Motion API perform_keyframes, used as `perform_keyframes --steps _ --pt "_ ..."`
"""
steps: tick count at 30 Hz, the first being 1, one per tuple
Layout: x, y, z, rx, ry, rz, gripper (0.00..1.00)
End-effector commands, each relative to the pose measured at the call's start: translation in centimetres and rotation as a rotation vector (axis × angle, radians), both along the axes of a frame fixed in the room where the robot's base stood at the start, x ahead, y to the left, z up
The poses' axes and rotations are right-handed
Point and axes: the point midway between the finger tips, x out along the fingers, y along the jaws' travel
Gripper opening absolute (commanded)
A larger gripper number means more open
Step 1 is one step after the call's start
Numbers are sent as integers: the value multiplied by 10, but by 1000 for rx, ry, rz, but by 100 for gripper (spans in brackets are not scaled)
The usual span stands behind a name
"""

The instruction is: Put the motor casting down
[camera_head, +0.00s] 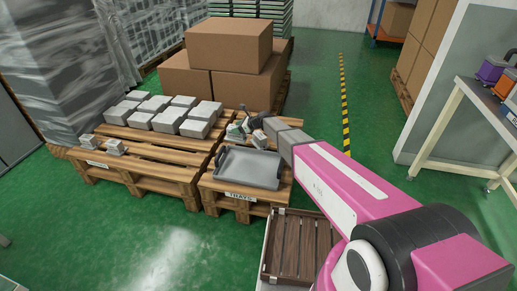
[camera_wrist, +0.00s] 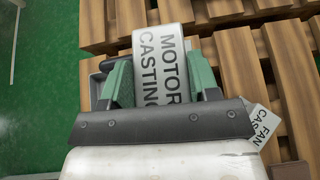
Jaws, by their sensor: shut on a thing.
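My gripper (camera_wrist: 161,88) has two green fingers, shut on the motor casting. The white label of the motor casting (camera_wrist: 165,60) reads MOTOR CASTING between the fingers in the wrist view. Its grey body is mostly hidden behind the fingers and the dark wrist edge. In the head view my gripper (camera_head: 238,129) is small and partly hidden by my arm, at the back of the pallet marked TRAYS (camera_head: 212,188).
A grey tray (camera_head: 249,168) lies on the front of the TRAYS pallet. The left pallet (camera_head: 150,146) bears several grey blocks at the back and two small castings (camera_head: 116,147) in front. Cardboard boxes (camera_head: 228,43) stand behind. A brown slatted crate (camera_head: 293,245) is near my arm.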

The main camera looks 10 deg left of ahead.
Motion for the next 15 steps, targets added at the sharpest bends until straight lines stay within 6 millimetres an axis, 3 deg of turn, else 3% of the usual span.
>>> perform_keyframes --steps 1,6,11,15 --pt "3 20 -8 1 1 14 0" --pt "-1 52 -21 -1 0 39 0" --pt "3 59 -27 -1 -1 44 0" --pt "19 59 -37 -1 -1 44 0"
